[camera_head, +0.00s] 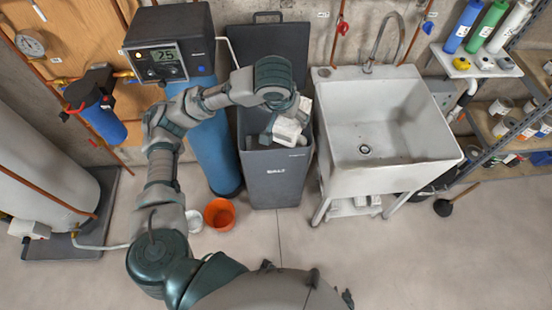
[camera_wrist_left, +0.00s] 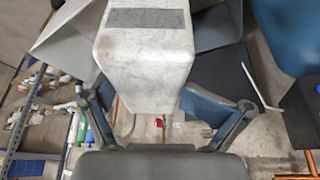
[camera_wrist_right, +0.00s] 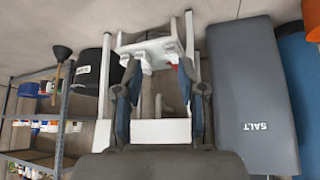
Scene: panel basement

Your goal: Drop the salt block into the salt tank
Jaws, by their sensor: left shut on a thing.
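The salt tank (camera_head: 276,180) is a dark grey bin marked SALT, with its lid (camera_head: 268,52) raised against the wall. The white salt block (camera_head: 287,131) is over the tank's open top; I cannot tell how far it is above or below the rim. My left gripper (camera_wrist_left: 155,106) is shut on the block, which fills the middle of the left wrist view (camera_wrist_left: 146,55). My right gripper (camera_wrist_right: 157,85) is open and empty, with the tank (camera_wrist_right: 252,95) to the right of it in the right wrist view.
A white sink (camera_head: 385,150) stands right of the tank. A blue cylinder (camera_head: 207,150) with a control head (camera_head: 170,55) stands left of it. An orange bucket (camera_head: 219,214) is on the floor in front. Shelves (camera_head: 505,150) line the right side.

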